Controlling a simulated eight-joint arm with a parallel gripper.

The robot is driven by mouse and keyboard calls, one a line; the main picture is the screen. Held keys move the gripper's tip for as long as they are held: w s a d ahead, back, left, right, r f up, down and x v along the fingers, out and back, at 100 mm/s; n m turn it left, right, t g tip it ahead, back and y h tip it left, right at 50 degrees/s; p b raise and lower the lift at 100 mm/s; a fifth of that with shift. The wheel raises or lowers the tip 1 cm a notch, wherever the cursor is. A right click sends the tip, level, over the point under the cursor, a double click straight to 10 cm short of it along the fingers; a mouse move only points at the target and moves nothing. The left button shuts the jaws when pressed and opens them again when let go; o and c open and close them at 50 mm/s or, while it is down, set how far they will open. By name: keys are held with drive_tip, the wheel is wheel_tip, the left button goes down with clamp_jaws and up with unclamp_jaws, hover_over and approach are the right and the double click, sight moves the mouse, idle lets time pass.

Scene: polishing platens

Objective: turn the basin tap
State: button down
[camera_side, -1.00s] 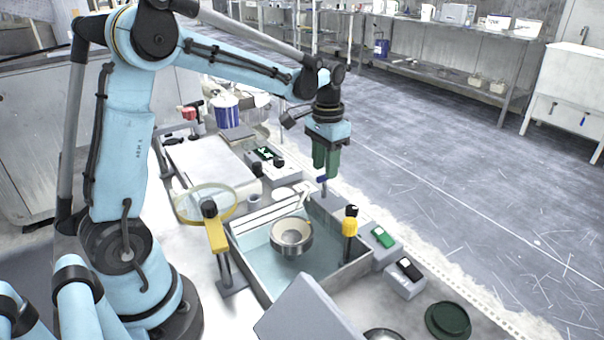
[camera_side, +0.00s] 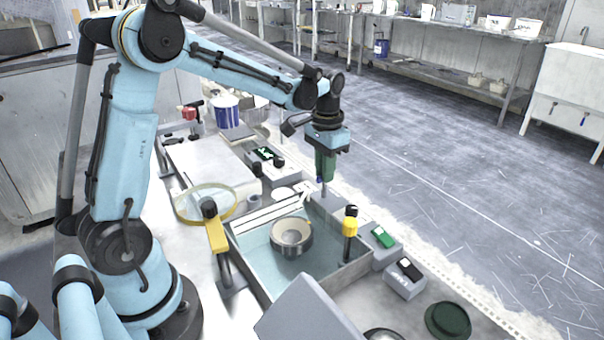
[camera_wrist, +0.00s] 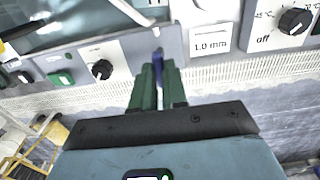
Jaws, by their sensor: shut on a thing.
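The basin tap (camera_side: 324,190) stands at the far right corner of the water-filled basin (camera_side: 345,274). Its grey post and a little of its blue lever show below my gripper (camera_side: 325,178). In the wrist view the blue lever (camera_wrist: 158,62) lies between the tips of my green fingers (camera_wrist: 158,85). My gripper is shut on the lever from above, and the fingers hide part of it.
A round metal bowl (camera_side: 291,237) sits in the basin. A yellow-topped post (camera_side: 350,222) rises near its right wall. Switch boxes with a green button (camera_side: 383,237) and a black one stand to the right. A yellow-rimmed round screen (camera_side: 205,203) is on the left.

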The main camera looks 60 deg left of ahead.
drive_tip(key=shift+n, duration=2.9)
drive_tip(key=c, duration=1.2)
unclamp_jaws()
drive_tip(key=shift+o, duration=0.2)
wheel_tip(320, 180, up, 12)
